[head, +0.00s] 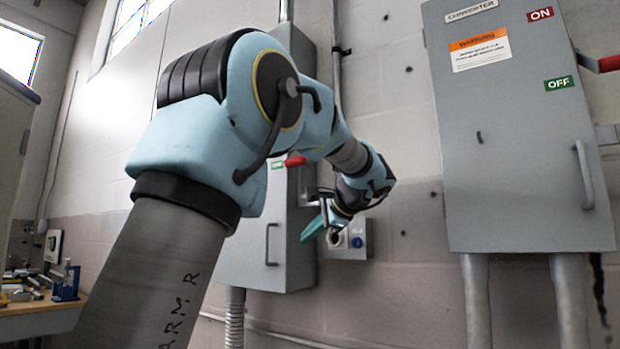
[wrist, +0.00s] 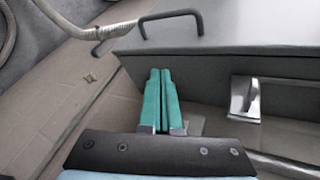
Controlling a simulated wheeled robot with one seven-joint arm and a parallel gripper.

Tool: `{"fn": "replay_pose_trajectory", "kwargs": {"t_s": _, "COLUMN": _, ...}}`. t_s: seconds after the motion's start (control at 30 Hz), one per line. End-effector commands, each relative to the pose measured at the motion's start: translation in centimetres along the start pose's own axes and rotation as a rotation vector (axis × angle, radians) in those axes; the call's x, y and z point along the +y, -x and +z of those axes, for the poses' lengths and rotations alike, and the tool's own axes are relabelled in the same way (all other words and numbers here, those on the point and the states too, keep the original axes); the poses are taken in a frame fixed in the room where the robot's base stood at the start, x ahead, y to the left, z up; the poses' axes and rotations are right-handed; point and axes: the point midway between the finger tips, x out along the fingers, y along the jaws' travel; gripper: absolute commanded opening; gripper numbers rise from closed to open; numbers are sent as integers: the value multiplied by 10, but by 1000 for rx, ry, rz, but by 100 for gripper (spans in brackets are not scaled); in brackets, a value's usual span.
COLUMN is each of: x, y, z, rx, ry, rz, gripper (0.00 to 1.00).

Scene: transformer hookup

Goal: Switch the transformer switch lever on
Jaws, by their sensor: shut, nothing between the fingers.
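A lever with a red grip (head: 295,161) sticks out at the side of the grey box (head: 245,262) behind my arm. The grip is level with a small green label (head: 277,165); the upper front of this box is hidden by my arm. My gripper (head: 312,230) is below the red grip, beside the box's right side, apart from the grip. In the wrist view my teal fingers (wrist: 160,74) are shut together and empty, close to the box's side (wrist: 210,58). A metal bracket (wrist: 245,98) shows right of the fingers; I cannot tell whether it belongs to the lever.
A CONVERTER box (head: 520,170) with ON and OFF labels and its own red lever (head: 608,64) hangs at right. A small socket plate (head: 357,240) is on the wall by my gripper. A workbench (head: 40,308) stands at far left. The wall between the boxes is mostly clear.

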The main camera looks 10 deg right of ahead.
Motion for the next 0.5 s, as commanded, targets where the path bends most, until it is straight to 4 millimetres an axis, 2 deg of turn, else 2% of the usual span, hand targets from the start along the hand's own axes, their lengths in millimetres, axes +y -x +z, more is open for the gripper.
{"fn": "replay_pose_trajectory", "kwargs": {"t_s": 0.03, "x": -25, "y": 32, "z": -12, "rx": -2, "ry": -16, "rz": -89, "gripper": 0}}
{"fn": "replay_pose_trajectory", "kwargs": {"t_s": 0.1, "x": -56, "y": 72, "z": -14, "rx": -26, "ry": -26, "rz": -194, "gripper": 0}}
{"fn": "replay_pose_trajectory", "kwargs": {"t_s": 0.2, "x": -86, "y": 118, "z": -12, "rx": -57, "ry": -20, "rz": -299, "gripper": 0}}
{"fn": "replay_pose_trajectory", "kwargs": {"t_s": 0.33, "x": -104, "y": 152, "z": -6, "rx": -81, "ry": -7, "rz": -368, "gripper": 0}}
{"fn": "replay_pose_trajectory", "kwargs": {"t_s": 0.5, "x": -109, "y": 161, "z": -3, "rx": -91, "ry": -3, "rz": -386, "gripper": 0}}
